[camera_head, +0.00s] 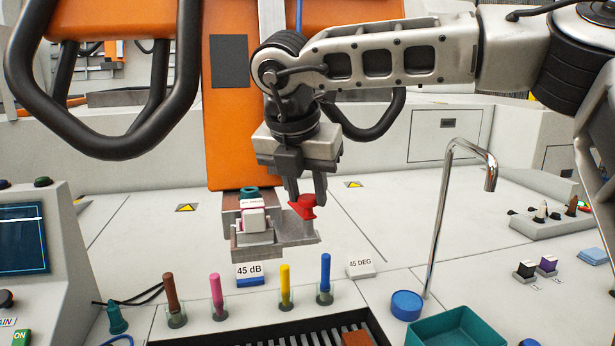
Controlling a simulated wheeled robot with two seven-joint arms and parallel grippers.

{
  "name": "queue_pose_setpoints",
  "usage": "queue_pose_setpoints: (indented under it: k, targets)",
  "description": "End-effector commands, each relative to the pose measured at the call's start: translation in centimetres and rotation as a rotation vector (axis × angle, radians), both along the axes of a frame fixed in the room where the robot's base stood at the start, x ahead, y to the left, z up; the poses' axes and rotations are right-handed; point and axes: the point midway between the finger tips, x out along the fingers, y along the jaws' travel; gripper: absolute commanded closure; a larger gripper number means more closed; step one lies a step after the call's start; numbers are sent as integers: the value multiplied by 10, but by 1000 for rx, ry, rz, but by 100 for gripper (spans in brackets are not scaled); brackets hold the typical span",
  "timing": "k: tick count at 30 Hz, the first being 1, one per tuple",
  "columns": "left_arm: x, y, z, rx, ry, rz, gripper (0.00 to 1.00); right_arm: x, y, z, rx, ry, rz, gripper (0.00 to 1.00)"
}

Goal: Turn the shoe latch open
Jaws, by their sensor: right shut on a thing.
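The red shoe latch (303,206) sits on the right part of a grey metal shoe bracket (262,252) below the orange gantry column. My right gripper (307,196) comes down from above and is shut on the red latch; its fingers hide part of it. A white block with a red band (254,216) sits on the same bracket, just left of the latch. My left gripper is not in the view.
Small signs reading 45 dB (249,270) and 45 DEG (360,266) stand in front. Several coloured pens stand upright nearer me. A curved metal pipe (440,220), a blue round cap (407,305) and a teal tray (455,328) are at right.

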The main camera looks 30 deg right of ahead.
Motion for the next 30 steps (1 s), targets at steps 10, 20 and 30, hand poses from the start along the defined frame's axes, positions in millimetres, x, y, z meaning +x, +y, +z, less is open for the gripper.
queue_pose_setpoints:
  k: [10,20,30]
  targets:
    - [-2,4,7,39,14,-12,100,1,1,1,1,1,-174,92]
    - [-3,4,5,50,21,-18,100,2,1,0,2,0,-220,92]
    - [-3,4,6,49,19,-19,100,1,1,0,2,-1,-220,61]
